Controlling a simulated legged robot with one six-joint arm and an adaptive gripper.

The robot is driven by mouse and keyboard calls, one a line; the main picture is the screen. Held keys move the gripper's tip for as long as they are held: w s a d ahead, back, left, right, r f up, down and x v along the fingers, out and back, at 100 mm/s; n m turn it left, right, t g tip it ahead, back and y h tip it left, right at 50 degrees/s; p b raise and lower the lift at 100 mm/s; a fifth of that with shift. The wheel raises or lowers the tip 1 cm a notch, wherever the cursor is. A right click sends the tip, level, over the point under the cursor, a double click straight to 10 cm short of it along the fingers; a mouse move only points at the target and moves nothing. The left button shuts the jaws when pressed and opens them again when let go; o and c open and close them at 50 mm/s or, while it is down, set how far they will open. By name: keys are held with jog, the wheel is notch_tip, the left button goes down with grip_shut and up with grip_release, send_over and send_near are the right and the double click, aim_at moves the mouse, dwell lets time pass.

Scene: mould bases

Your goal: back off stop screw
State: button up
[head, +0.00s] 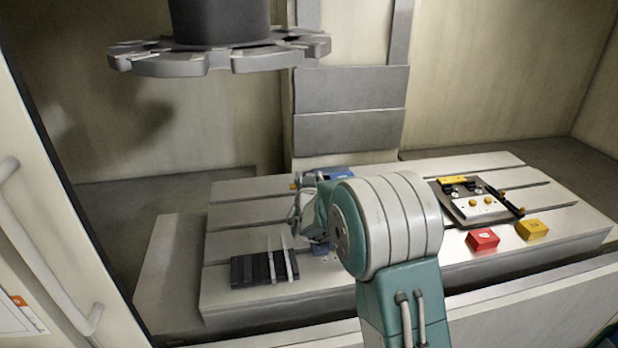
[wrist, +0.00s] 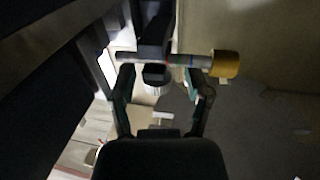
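In the wrist view, a small pale ribbed knob (wrist: 156,80) sits under a dark block (wrist: 154,30), between my gripper's fingertips (wrist: 161,74). It may be the stop screw; I cannot tell for sure. The two fingers stand apart, with a gap on each side of the knob. A grey rod (wrist: 133,58) with a brass-coloured end knob (wrist: 226,65) runs across just past the fingertips. In the head view, my gripper (head: 308,208) is at the middle left of the slotted table, beside a blue part (head: 339,173). My arm hides most of that spot.
The slotted metal table (head: 235,200) carries a dark ribbed block with pale upright plates (head: 283,262) at front left. A fixture plate (head: 480,208), a red block (head: 482,239) and a yellow block (head: 532,229) are at right. A tool carousel (head: 220,58) hangs overhead.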

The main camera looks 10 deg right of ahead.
dwell(0.3)
jog(key=s+a, duration=0.2)
jog(key=s, duration=0.9)
jog(key=shift+s+a, duration=0.2)
jog(key=shift+s, duration=0.15)
jog(key=shift+f, duration=0.1)
